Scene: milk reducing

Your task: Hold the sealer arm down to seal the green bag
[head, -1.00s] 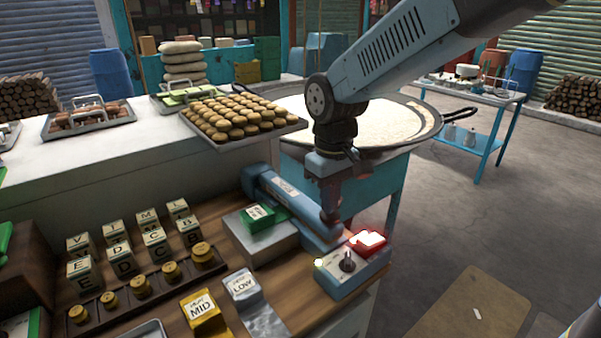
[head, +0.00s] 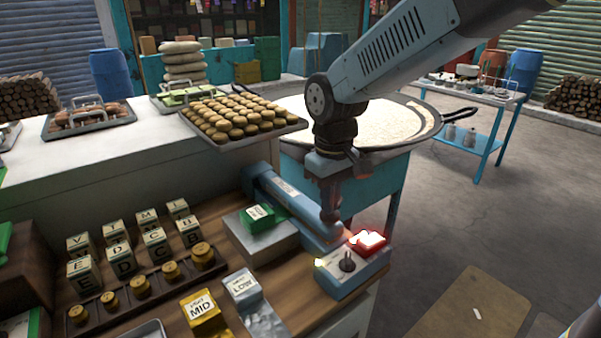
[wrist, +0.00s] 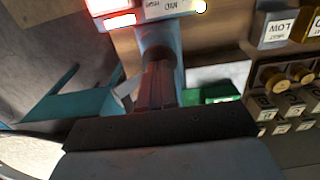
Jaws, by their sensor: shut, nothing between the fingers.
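The blue sealer arm (head: 290,203) runs from its hinge at the back left to its rounded front end. My gripper (head: 331,218) is shut and points down on that front end, seeming to touch it. In the wrist view my shut gripper (wrist: 156,88) lies over the blue sealer arm (wrist: 160,40). The green bag (head: 257,216) lies on the grey sealer bed (head: 262,243), left of the arm. The green bag also shows in the wrist view (wrist: 222,93). The control box (head: 350,275) has a lit red light (head: 368,242), a black knob and a small yellowish light.
A gold MID bag (head: 203,315) and a silver LOW bag (head: 243,287) lie in front. Lettered blocks (head: 115,257) and brass weights (head: 140,286) stand left. A tray of buns (head: 240,116) is behind the sealer, and a large round pan (head: 400,125) is behind my arm.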

